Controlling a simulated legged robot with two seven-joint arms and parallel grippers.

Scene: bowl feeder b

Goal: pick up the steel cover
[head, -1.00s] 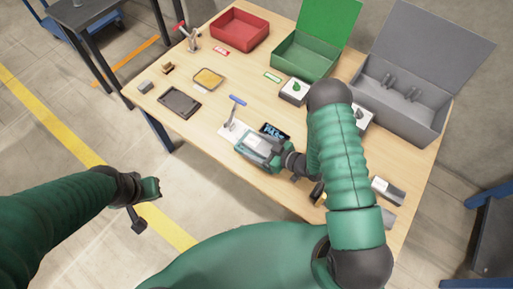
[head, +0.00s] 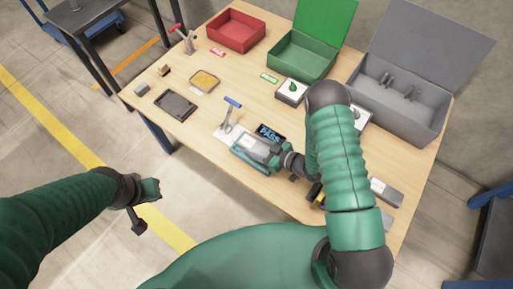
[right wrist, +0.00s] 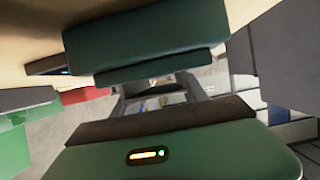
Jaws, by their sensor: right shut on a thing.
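In the right wrist view the two green fingers of the gripper (right wrist: 150,92) lie above and below a narrow gap, and the held piece is hard to make out there. My left gripper (head: 149,190) hangs off the table at the left; its jaw state is unclear.
A red bin (head: 237,31), a green box (head: 300,57) and a grey box (head: 400,115) line the back. A dark tray (head: 176,104) lies left. Grey parts (head: 385,192) lie right.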

